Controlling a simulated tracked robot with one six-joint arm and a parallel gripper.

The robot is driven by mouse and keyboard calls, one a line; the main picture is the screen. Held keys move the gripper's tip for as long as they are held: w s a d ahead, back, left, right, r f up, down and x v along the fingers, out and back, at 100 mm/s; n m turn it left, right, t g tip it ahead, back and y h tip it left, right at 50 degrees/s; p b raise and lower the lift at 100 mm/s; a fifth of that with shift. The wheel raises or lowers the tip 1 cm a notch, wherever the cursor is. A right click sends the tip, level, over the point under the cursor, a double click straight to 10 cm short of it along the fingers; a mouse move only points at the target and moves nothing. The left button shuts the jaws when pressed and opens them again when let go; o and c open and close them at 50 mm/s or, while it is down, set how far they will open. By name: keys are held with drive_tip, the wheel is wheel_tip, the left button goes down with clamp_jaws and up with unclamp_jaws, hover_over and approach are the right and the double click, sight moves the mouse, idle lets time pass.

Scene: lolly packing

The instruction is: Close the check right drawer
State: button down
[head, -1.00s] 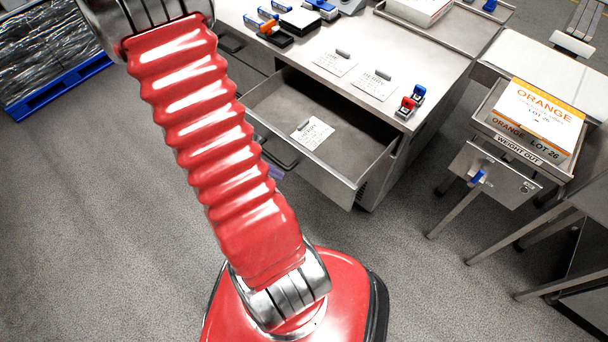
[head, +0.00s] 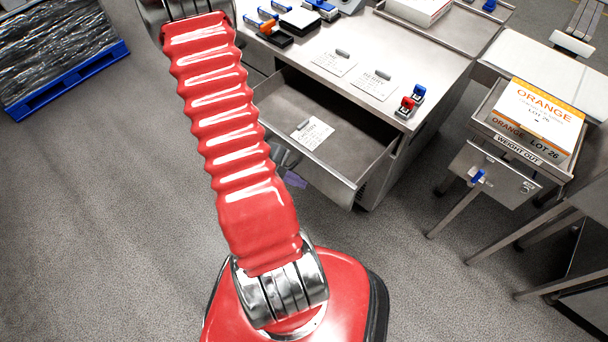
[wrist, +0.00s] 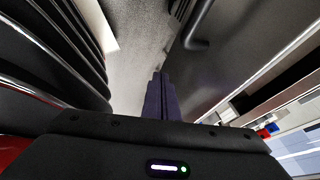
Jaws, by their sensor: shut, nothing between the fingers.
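The right drawer (head: 364,150) of the steel bench stands open in the head view, pulled out toward me. A white card with a clip (head: 312,132) lies inside it. My arm hides the left part of its front. In the wrist view a dark bar handle (wrist: 199,26) runs along the drawer front (wrist: 245,48). My gripper (wrist: 160,76) is shut and empty, its purple fingers together, just left of the handle in that view. In the head view only a purple bit of the gripper (head: 295,179) shows, low beside the drawer front. I cannot tell whether it touches.
The bench top (head: 440,75) carries more clipped cards, red and blue stamps (head: 411,101) and other small items. A stand at right holds an orange-labelled box (head: 540,108). A wrapped pallet (head: 55,55) is at far left. Grey floor in front is clear.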

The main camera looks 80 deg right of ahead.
sight(304, 175)
drive_tip(key=shift+s+d, duration=0.35)
drive_tip(key=shift+d, duration=0.35)
drive_tip(key=shift+s+d, duration=0.35)
drive_tip(key=shift+d, duration=0.35)
